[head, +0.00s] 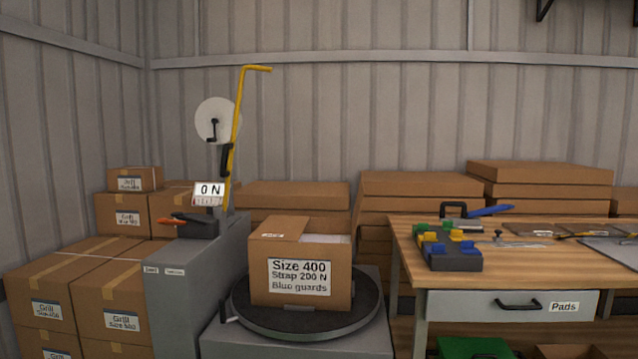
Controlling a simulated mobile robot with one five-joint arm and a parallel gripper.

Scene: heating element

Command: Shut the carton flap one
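A brown cardboard carton (258,285) stands upright on a dark round turntable (240,318). Its front label reads "Size 400, Strap 200 N, Blue guards". A brown flap (284,227) shows at the top left of the carton. It appears to lie over the left part of the top, though its exact angle is hard to tell. A pale surface (326,239) shows at the top right, where brown board does not cover it. The other flaps cannot be made out. My gripper is not in view.
Left of the turntable is a grey cabinet (180,290) with a strapping tool (195,226), a "0 N" display (208,190) and a tall yellow bar (236,130). Stacked cartons (40,285) stand farther left. A wooden workbench (410,232) with blue and yellow parts (450,250) is at right.

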